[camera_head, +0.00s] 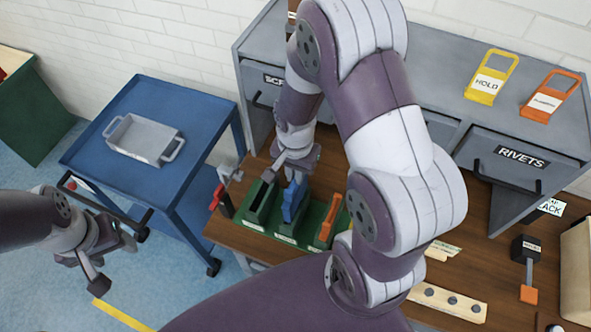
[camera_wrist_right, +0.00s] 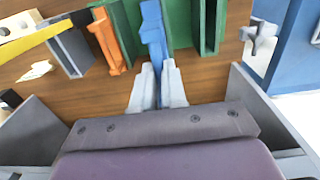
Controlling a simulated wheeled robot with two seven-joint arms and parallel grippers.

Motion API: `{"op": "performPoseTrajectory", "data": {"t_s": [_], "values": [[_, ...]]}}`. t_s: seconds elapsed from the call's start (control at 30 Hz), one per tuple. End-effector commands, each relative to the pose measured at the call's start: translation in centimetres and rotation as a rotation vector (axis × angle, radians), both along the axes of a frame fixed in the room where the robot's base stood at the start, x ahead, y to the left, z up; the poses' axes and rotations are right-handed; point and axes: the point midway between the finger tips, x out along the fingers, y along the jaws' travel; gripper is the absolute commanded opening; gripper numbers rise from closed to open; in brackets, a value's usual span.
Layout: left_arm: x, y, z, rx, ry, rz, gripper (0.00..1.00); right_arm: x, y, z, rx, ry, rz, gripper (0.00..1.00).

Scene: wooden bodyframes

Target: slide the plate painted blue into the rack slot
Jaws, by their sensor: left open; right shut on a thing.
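The blue-painted plate (camera_head: 292,203) stands upright at the middle of the green rack (camera_head: 255,228); it also shows in the right wrist view (camera_wrist_right: 152,30). My right gripper (camera_head: 294,172) is shut on it, and in the right wrist view the pale fingertips (camera_wrist_right: 158,88) hold it from both sides. How deep the plate sits in the rack cannot be told. The rack's left slot (camera_head: 261,203) looks empty. An orange plate (camera_head: 331,222) stands in the rack to the right. My left gripper (camera_head: 105,262) is open and empty, away from the rack over the floor.
The rack stands on a brown wooden bench (camera_head: 225,233), with a red-handled clamp (camera_head: 223,201) on its left. A blue cart (camera_head: 185,98) bears a grey tray (camera_head: 143,139). Grey cabinets stand behind. A wooden block with studs (camera_head: 450,304) and a hammer-like tool (camera_head: 528,270) lie right.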

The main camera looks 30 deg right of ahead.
Motion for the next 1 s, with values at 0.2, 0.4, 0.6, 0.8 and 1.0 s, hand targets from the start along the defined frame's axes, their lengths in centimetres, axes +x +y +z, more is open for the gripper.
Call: {"op": "performPoseTrajectory", "data": {"t_s": [0.2,0.4,0.6,0.8,1.0], "values": [[0.00,0.00,0.05,0.000,0.000,0.000,0.58,0.01,0.00,0.07,0.000,0.000,0.000,0.00],[0.01,0.00,0.29,0.000,0.000,0.000,0.58,0.03,-0.03,0.16,0.000,0.000,0.000,0.00],[0.00,0.00,0.33,0.000,0.000,0.000,0.58,0.06,-0.07,0.06,0.000,0.000,0.000,0.00],[0.00,0.00,0.33,0.000,0.000,0.000,0.58,0.06,-0.07,0.06,0.000,0.000,0.000,0.00],[0.00,0.00,0.64,0.000,0.000,0.000,0.58,0.04,-0.03,0.18,0.000,0.000,0.000,0.00]]}}
